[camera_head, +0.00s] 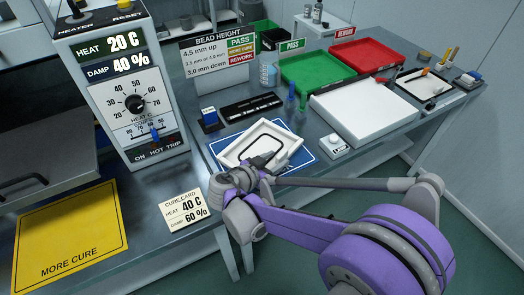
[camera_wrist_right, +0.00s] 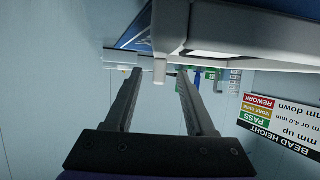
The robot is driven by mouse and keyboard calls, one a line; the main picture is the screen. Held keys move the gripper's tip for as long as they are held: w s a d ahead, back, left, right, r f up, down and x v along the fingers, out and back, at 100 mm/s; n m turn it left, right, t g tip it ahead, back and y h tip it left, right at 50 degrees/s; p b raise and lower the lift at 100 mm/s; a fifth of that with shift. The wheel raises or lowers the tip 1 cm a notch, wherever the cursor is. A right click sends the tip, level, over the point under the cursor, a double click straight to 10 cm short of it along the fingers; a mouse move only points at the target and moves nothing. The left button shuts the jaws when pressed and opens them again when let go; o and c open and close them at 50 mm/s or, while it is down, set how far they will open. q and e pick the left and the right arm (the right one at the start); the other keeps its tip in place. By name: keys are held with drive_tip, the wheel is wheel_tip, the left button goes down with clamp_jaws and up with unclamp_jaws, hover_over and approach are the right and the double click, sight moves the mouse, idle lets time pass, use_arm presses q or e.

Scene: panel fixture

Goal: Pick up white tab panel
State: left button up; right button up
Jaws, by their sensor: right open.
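The white tab panel (camera_head: 246,136), a shallow white frame with a dark line around its inside, lies on the blue mat (camera_head: 298,146). My right gripper (camera_head: 266,160) is over the panel's near side and hides part of it. In the right wrist view, inverted, the panel (camera_wrist_right: 215,22) shows at the top. A small pale tab (camera_wrist_right: 160,70) hangs from its edge, between the tips of my open right gripper (camera_wrist_right: 160,74). I cannot tell whether the fingers touch it. My left gripper is not in view.
A bead height sign (camera_head: 218,48), a black gauge strip (camera_head: 250,107) and a blue-and-white block (camera_head: 210,119) stand behind the panel. A white tray (camera_head: 365,108) and a white button box (camera_head: 335,145) are right. The cure machine (camera_head: 128,85) is left.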

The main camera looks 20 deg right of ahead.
drive_tip(key=x, duration=0.3)
drive_tip(key=shift+w+d, duration=0.1)
drive_tip(key=shift+d, duration=0.2)
clamp_jaws()
idle(1.2)
